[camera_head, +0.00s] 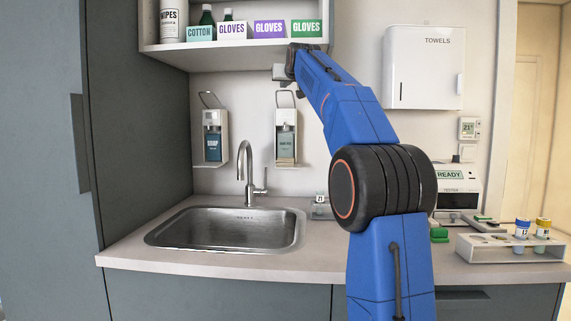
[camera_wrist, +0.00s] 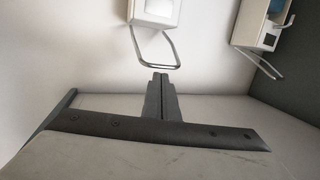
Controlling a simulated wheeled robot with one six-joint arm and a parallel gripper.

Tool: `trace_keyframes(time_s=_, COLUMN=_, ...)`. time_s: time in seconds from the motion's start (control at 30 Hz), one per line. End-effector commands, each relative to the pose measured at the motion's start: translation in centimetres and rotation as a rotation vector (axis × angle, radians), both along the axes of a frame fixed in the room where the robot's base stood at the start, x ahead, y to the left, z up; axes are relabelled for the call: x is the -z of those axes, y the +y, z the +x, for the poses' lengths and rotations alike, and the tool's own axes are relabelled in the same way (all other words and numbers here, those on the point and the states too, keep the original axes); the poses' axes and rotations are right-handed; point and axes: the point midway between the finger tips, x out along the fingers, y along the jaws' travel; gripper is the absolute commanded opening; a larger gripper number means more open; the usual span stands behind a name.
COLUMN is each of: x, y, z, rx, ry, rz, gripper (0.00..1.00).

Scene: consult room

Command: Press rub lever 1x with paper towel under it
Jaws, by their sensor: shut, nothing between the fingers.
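Two wall dispensers hang behind the sink. The right one, with a pale green label, seems to be the rub dispenser (camera_head: 286,138); its wire lever (camera_head: 285,93) loops out at the top. My gripper (camera_head: 279,73) is just above that lever, beneath the shelf. In the wrist view my gripper's fingers (camera_wrist: 158,78) are together and empty, their tips close to the lever loop (camera_wrist: 156,58); I cannot tell if they touch. The left dispenser (camera_head: 212,140) has a blue label and its own lever. The towel dispenser (camera_head: 424,70) is on the wall at right. I see no loose paper towel.
A shelf (camera_head: 240,55) with wipes, cotton and glove boxes hangs close above my gripper. The steel sink (camera_head: 228,230) and tap (camera_head: 246,168) are below. A tester (camera_head: 457,190) and a tube rack (camera_head: 510,250) stand at right. A tall cabinet borders the left.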

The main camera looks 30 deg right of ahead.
Motion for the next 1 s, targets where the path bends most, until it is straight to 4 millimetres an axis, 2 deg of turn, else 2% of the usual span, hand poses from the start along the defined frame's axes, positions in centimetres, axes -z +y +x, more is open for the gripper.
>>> trace_keyframes(time_s=0.57, x=0.1, y=0.0, z=0.0, rx=0.0, ry=0.0, rz=0.0, gripper=0.0)
trace_keyframes(time_s=1.0, x=1.4, y=0.0, z=0.0, rx=0.0, ry=0.001, rz=0.0, gripper=0.0)
